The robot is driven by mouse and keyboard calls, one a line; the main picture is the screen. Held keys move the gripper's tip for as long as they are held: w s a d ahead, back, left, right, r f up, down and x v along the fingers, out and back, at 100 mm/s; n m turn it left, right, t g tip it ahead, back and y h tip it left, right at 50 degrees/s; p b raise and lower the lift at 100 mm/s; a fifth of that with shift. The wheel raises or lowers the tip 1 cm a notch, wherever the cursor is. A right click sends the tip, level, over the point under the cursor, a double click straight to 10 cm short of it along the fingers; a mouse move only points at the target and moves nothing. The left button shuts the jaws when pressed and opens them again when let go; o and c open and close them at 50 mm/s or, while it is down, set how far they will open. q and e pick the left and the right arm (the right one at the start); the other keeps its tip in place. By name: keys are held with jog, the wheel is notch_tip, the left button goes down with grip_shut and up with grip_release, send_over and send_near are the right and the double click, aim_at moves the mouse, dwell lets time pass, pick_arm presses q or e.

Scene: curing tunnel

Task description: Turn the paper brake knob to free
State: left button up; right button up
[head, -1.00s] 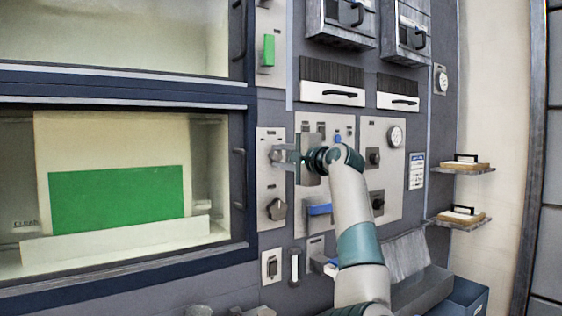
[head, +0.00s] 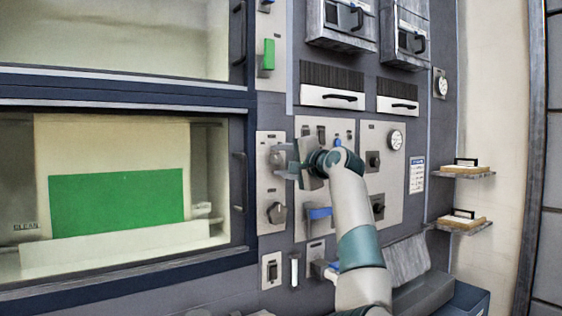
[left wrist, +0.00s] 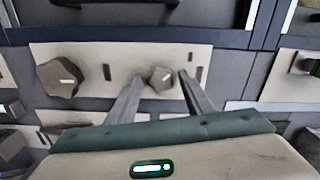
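A pale panel on the machine front carries two grey knobs, an upper one (head: 277,157) and a lower one (head: 276,213). I cannot read which is the paper brake knob. My left gripper (head: 284,168) is at the upper knob and partly covers it. In the left wrist view, the open fingers (left wrist: 160,80) point at the smaller knob (left wrist: 161,77), which shows between their tips with gaps on both sides. Its white mark is slanted. I cannot tell how far the tips reach around it. The larger knob (left wrist: 59,78) is left of the fingers. My right gripper is out of view.
A window with a green sheet (head: 117,200) is left of the panel. A second panel (head: 394,205) with a gauge (head: 395,139) and dark knobs stands right of my arm. A blue handle (head: 320,212) is below my gripper. Small shelves (head: 462,174) jut out at right.

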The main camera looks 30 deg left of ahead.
pick_arm(q)
jog(key=shift+s+d, duration=0.15)
jog(key=shift+d, duration=0.25)
jog(key=b+v, duration=0.4)
jog(key=v, duration=1.2)
jog(key=shift+s+d, duration=0.15)
jog(key=shift+d, duration=0.1)
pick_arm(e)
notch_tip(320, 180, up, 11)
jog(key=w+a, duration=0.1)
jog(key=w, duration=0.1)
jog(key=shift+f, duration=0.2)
pick_arm(q)
jog(key=shift+f, duration=0.1)
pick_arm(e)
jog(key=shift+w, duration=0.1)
